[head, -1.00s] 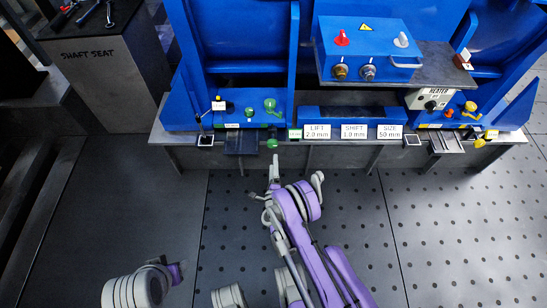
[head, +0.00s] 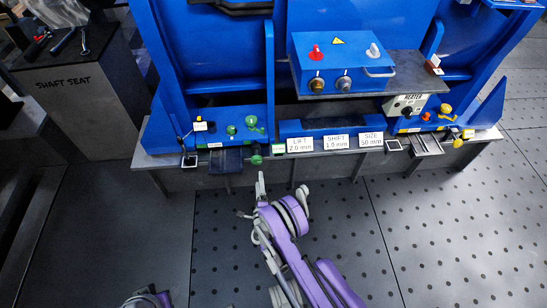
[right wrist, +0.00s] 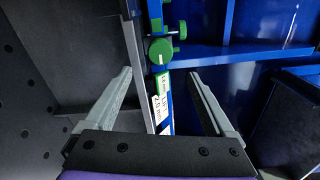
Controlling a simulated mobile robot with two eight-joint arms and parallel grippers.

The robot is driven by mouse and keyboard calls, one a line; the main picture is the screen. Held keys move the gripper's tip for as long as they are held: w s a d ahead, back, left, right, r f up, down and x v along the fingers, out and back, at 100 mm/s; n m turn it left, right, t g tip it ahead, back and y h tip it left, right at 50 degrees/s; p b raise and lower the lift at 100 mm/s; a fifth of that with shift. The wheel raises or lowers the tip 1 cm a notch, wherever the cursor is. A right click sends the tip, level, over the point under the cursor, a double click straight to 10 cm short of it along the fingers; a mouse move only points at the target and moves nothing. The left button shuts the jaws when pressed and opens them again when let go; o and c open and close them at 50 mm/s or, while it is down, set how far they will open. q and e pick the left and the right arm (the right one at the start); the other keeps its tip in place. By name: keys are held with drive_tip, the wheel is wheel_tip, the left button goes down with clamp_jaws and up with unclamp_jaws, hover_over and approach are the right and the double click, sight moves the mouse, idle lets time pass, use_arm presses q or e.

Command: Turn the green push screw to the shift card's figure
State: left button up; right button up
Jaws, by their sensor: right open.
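The green push screw appears to be the green knob (head: 256,160) at the bench's front edge. In the right wrist view a round green knob (right wrist: 161,51) with a white mark faces me, above and between the fingers. The shift card (head: 337,142) reads "SHIFT 1.0 mm" and stands on the front ledge.
More green knobs (head: 231,130) sit behind on the blue fixture. A dark slide block (head: 226,160) is left of the front knob. Yellow knobs (head: 445,108) are at right. The perforated floor is clear.

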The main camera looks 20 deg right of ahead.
idle(0.8)
drive_tip(key=w+a+r+n+g+y, duration=0.1)
drive_tip(key=w+a+r+n+y, duration=0.3)
drive_tip(key=r, duration=0.6)
drive_tip(key=a+r+n+g+y, duration=0.1)
drive_tip(key=a+r+n+y, duration=0.1)
drive_tip(key=r+n, duration=0.65)
drive_tip(key=s+r+n+g+y, duration=0.2)
drive_tip(key=s+r+n+g, duration=0.15)
drive_tip(key=s+r, duration=0.45)
drive_tip(key=s+d+r+n+g+h, duration=0.1)
drive_tip(key=s+d+n+g+h, duration=0.2)
drive_tip(key=s, duration=1.2)
drive_tip(key=s+d+n+g, duration=0.3)
drive_tip(key=s+n+g, duration=0.15)
drive_tip(key=s, duration=1.15)
use_arm(q)
wheel_tip(320, 180, up, 27)
drive_tip(key=t+p, duration=0.1)
drive_tip(key=p, duration=2.3)
drive_tip(key=shift+w+r, duration=0.2)
drive_tip(key=shift+w, duration=0.25)
use_arm(e)
wheel_tip(320, 180, up, 27)
drive_tip(key=t, duration=0.1)
drive_tip(key=shift+w+d+r, duration=0.2)
drive_tip(key=shift+w+d, duration=0.1)
drive_tip(key=shift+w, duration=0.15)
